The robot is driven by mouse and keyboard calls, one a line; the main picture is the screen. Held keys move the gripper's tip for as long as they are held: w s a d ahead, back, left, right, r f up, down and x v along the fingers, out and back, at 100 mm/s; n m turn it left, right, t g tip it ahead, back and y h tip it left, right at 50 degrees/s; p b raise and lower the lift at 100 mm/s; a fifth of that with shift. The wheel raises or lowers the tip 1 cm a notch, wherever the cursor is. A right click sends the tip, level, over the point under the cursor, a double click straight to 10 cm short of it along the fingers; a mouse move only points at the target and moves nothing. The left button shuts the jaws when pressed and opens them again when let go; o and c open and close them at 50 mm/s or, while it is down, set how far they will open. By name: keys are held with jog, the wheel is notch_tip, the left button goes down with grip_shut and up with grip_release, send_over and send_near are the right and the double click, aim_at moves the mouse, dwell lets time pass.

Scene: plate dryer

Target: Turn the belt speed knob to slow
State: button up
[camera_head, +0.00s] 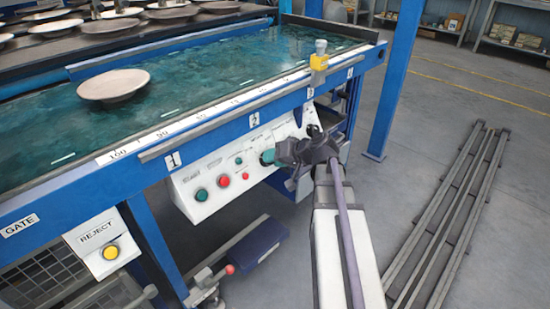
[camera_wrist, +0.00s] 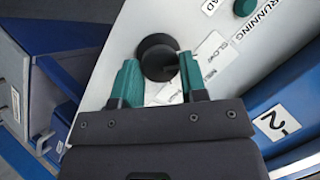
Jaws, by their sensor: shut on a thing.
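The belt speed knob (camera_wrist: 156,54) is round and black and sits on the white control panel (camera_wrist: 105,50). In the wrist view the two teal fingers of my gripper (camera_wrist: 161,72) stand on either side of it, shut on it. A label reading SLOW (camera_wrist: 211,50) lies just right of the knob; other labels below it are partly hidden by the right finger. A dark pointer on the knob seems to face right, towards the labels. In the head view my gripper (camera_head: 290,147) is at the right part of the panel and mostly hides the knob.
Green and red buttons (camera_head: 224,180) sit on the panel left of my gripper. The conveyor (camera_head: 200,80) with a plate (camera_head: 113,84) runs above it. A yellow clamp (camera_head: 319,62) is on the rail. Metal bars (camera_head: 450,210) lie on the floor at right.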

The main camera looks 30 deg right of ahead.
dwell(0.3)
jog(key=o, duration=0.9)
jog(key=p+v, duration=0.5)
jog(key=v, duration=0.5)
jog(key=shift+s+d+r+p, duration=0.2)
jog(key=shift+s+r+p, duration=0.05)
jog(key=shift+s+p, duration=0.1)
